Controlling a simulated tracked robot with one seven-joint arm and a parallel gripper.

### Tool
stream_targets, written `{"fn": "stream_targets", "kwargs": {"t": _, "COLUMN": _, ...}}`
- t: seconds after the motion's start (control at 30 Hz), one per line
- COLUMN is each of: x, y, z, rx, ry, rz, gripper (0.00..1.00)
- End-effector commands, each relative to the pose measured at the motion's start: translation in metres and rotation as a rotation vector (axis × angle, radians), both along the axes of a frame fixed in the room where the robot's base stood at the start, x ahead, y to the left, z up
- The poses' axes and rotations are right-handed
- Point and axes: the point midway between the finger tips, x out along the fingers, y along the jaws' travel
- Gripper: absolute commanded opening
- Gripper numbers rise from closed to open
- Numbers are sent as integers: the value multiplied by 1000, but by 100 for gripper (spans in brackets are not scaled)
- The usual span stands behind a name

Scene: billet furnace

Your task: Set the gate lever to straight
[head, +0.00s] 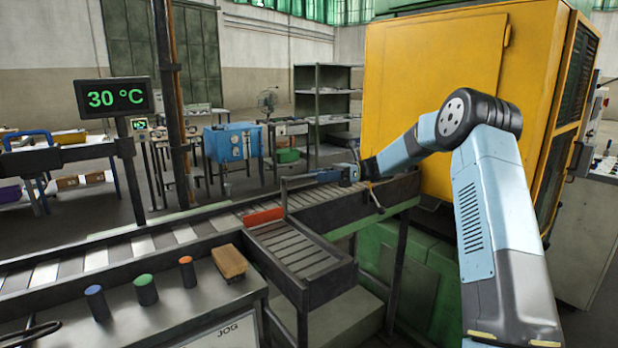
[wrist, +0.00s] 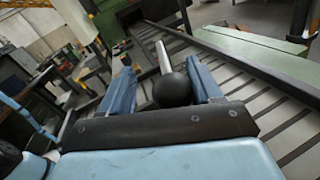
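The gate lever shows in the wrist view as a pale metal rod (wrist: 163,58) with a round black knob (wrist: 172,90). My gripper (wrist: 160,68) is open, its two blue fingers on either side of the knob. A gap shows at the left finger; the right finger looks close to the knob, and I cannot tell whether it touches. In the head view my gripper (head: 315,177) is over the conveyor, where the lever is not clear. The red gate plate (head: 263,217) lies along the conveyor's near edge, at the mouth of the side chute.
The roller conveyor (head: 145,244) runs from lower left to the yellow furnace housing (head: 435,75). The side chute (head: 300,250) branches toward me. A console (head: 185,310) with coloured buttons and a brown block (head: 229,262) stands in front. A display (head: 115,98) reads 30 °C.

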Motion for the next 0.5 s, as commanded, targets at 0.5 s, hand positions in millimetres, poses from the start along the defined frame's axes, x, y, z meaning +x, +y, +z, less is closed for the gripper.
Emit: {"fn": "stream_targets", "kwargs": {"t": 0.5, "x": 15, "y": -53, "z": -1, "rx": 1, "ry": 0, "rz": -2, "gripper": 62}}
